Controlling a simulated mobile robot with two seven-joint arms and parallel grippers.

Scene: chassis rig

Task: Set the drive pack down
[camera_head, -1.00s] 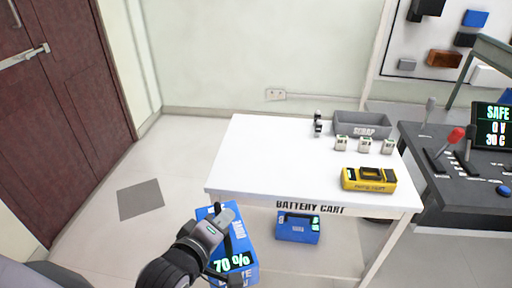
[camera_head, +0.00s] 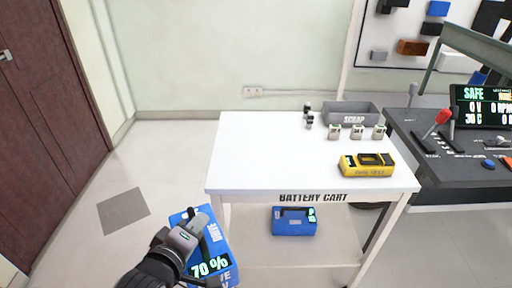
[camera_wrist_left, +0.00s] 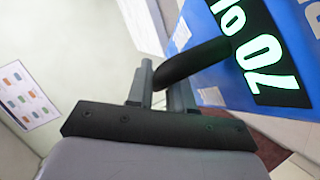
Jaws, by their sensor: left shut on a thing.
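The drive pack is a blue box (camera_head: 222,262) with a "70 %" display and a dark handle, at the bottom of the head view. My left gripper (camera_head: 196,234) is shut on its handle and holds it in front of the cart's left front corner. In the left wrist view the fingers (camera_wrist_left: 163,85) close around the dark handle, and the blue pack (camera_wrist_left: 225,70) fills the upper right. The white battery cart (camera_head: 260,160) has a broad bare area on its top. My right gripper is not in view.
A yellow pack (camera_head: 366,165), small pale blocks (camera_head: 357,132), a small dark upright item (camera_head: 308,117) and a grey scrap bin (camera_head: 350,113) stand on the cart's right half. Another blue pack (camera_head: 294,221) sits on the lower shelf. A dark console (camera_head: 450,150) is at right.

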